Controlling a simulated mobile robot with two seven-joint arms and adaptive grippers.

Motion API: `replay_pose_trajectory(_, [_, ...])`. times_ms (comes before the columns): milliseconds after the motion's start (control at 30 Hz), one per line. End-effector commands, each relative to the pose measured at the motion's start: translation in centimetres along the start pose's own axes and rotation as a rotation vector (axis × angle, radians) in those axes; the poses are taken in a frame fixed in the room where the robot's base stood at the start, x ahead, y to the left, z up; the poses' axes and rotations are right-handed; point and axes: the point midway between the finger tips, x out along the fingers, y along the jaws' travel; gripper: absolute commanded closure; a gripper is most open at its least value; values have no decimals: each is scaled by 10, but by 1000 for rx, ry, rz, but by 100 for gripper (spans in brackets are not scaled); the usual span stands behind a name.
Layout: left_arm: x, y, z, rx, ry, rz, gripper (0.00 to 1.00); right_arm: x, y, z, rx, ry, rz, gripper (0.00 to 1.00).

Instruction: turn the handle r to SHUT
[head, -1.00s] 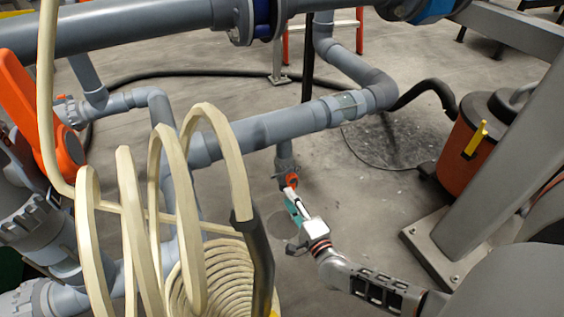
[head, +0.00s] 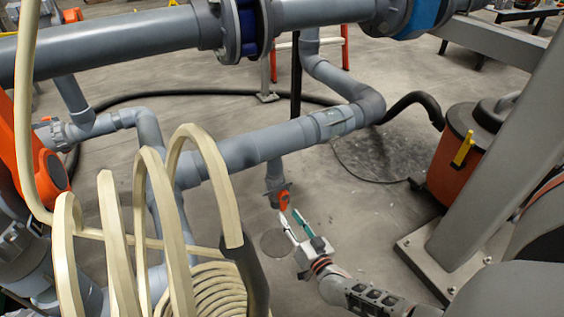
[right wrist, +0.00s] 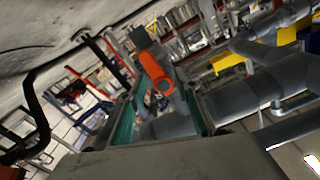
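The orange handle r (head: 284,200) is on a small grey valve (head: 275,178) that hangs below the grey horizontal pipe, in the middle of the head view. My right gripper (head: 296,214) is open just below and to the right of the handle, its two fingers apart and pointing towards it. In the right wrist view the orange handle (right wrist: 156,72) shows beyond and between the teal-padded fingers of my right gripper (right wrist: 165,108). Nothing is between the pads that I can see as gripped. My left gripper is not in view.
A cream coiled hose (head: 150,235) fills the lower left. A larger orange handle (head: 52,170) is at the left edge. A grey slanted post (head: 500,150) and an orange-black vacuum (head: 470,140) stand at the right. Grey pipes (head: 250,150) cross above the handle.

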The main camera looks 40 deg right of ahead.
Motion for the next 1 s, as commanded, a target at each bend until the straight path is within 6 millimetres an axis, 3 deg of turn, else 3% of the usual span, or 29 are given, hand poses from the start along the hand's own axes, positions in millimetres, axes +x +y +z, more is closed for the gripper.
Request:
replay_pose_trajectory(200, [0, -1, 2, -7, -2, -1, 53, -1, 14, 2, -347, -2, 1, 68])
replay_pose_trajectory(367, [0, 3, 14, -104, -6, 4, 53, 33, 16, 7, -344, -6, 2, 68])
replay_pose_trajectory(600, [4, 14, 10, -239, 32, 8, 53, 66, 15, 5, -341, -5, 1, 68])
replay_pose_trajectory(1000, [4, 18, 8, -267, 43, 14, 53, 75, 13, 1, -338, -1, 0, 68])
